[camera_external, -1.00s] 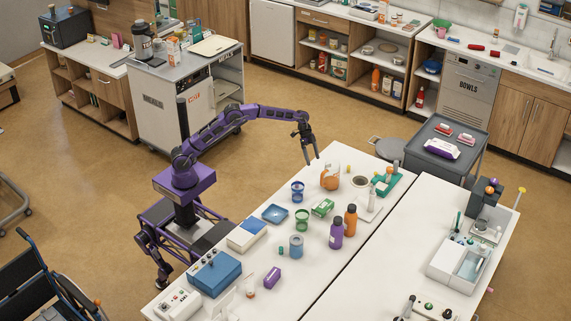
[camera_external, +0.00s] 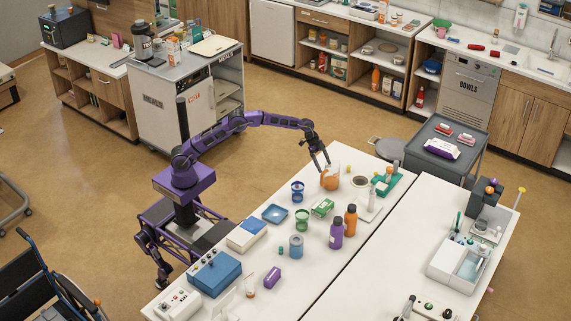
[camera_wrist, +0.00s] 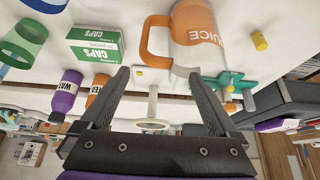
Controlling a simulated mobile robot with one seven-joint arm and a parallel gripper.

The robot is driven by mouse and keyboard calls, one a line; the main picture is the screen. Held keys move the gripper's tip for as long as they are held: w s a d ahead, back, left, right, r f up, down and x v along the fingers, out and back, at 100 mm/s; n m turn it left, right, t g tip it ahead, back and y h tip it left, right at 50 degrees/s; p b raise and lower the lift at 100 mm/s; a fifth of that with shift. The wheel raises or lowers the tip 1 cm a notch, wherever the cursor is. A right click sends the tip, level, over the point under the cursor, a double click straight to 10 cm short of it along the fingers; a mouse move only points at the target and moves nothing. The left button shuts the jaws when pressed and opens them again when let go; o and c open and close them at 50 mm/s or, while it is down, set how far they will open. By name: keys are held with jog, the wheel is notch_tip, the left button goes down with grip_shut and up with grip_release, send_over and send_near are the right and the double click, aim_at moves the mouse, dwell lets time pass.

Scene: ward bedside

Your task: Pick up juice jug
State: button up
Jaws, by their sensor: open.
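The juice jug (camera_external: 331,181) is clear with orange juice in it and stands upright near the back edge of the white table (camera_external: 318,252). In the wrist view the jug (camera_wrist: 196,32) shows at the top, with an orange handle on its left and lettering on its side. My gripper (camera_external: 323,167) is at the jug's upper left side in the external view. In the wrist view my gripper (camera_wrist: 167,82) has its fingers wide apart with nothing between them, and the jug lies beyond the right fingertip. Whether a finger touches the jug I cannot tell.
Blue and green cups (camera_external: 297,191), a green-and-white CAPS box (camera_external: 322,207), a purple bottle (camera_external: 336,234) and an orange bottle (camera_external: 350,219) stand nearer the front.

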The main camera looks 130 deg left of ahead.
aim_at(326, 172)
jog(key=x, duration=0.4)
jog(key=shift+w+d, duration=0.15)
jog(key=shift+d, duration=0.1)
grip_shut()
jog(key=shift+r, duration=0.1)
